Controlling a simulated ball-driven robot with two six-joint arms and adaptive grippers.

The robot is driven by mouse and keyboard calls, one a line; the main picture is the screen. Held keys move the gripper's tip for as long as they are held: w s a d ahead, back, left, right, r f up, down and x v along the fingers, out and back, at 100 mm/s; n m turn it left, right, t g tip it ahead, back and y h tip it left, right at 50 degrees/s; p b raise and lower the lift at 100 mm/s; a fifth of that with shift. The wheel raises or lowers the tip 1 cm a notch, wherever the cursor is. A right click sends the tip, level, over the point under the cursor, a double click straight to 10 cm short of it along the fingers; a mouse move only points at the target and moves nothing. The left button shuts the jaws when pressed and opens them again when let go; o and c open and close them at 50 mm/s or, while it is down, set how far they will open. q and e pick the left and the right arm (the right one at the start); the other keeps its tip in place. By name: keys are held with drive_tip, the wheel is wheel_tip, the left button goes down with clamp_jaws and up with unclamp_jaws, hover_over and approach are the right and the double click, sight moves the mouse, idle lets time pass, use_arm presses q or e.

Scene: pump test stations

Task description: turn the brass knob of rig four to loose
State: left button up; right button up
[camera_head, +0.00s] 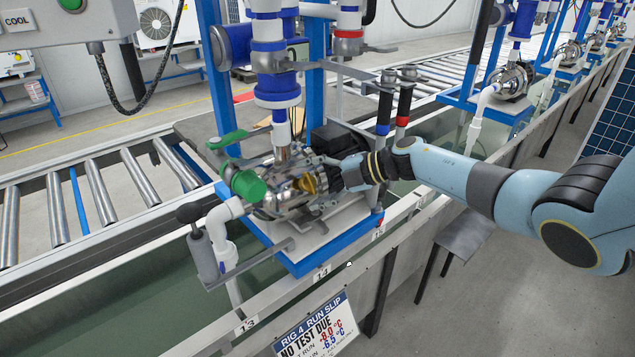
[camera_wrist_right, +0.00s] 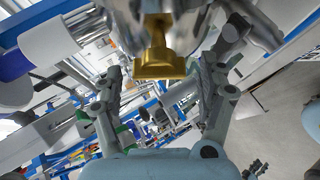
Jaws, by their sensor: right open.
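The brass knob (camera_head: 306,184) is on the front of the silver pump (camera_head: 268,200) of the rig behind the "RIG 4 RUN SLIP" sign. In the right wrist view the brass knob (camera_wrist_right: 158,55) is at top centre, with a flat bar-like end. My right gripper (camera_head: 328,178) is at the pump, close to the knob, its arm coming in from the right. In the wrist view its fingers (camera_wrist_right: 165,85) are spread wide on both sides of the knob, with gaps to it. I cannot read any loose or tight marking. My left gripper is not in view.
A green cap (camera_head: 248,186) and white elbow pipe (camera_head: 222,218) are left of the knob. Blue columns and hoses rise behind the pump. The run slip sign (camera_head: 316,328) hangs below. Roller conveyors (camera_head: 90,205) lie at left; more rigs (camera_head: 512,80) stand at right.

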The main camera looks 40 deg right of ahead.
drive_tip(key=v, duration=1.2)
drive_tip(key=shift+f, duration=0.1)
